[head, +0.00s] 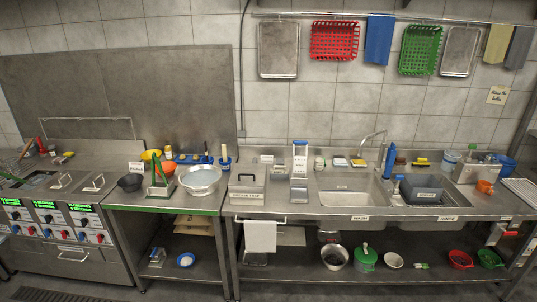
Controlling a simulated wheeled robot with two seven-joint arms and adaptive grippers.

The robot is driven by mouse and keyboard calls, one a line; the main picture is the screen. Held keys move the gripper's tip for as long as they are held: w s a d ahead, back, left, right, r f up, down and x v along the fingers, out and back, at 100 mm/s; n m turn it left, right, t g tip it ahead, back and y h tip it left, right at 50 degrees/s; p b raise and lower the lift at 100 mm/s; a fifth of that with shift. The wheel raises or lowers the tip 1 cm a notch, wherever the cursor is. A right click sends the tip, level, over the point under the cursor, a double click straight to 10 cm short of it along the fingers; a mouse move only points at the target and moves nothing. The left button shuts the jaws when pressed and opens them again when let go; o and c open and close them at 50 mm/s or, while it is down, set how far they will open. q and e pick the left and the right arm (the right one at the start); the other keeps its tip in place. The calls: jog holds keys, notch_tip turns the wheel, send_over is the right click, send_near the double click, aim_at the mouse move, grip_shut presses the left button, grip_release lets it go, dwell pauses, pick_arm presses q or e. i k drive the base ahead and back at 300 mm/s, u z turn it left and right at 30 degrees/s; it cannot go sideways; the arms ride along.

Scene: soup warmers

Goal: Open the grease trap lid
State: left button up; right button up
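The grease trap (247,196) is a grey metal box with a white label on its front. It stands on the steel counter, left of the sink. Its lid (247,183) appears closed on top, with a dark handle showing at the upper edge. Neither of my grippers is in view.
A metal colander (200,180) stands left of the trap. A dispenser (299,170) stands to its right, before the sink (350,190). A white towel (261,236) hangs below the counter front. Warmers (62,215) with red and blue knobs are at far left.

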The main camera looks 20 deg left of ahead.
aim_at(248, 171)
jog(key=u, duration=0.6)
jog(key=i, duration=1.65)
jog(key=u, duration=0.6)
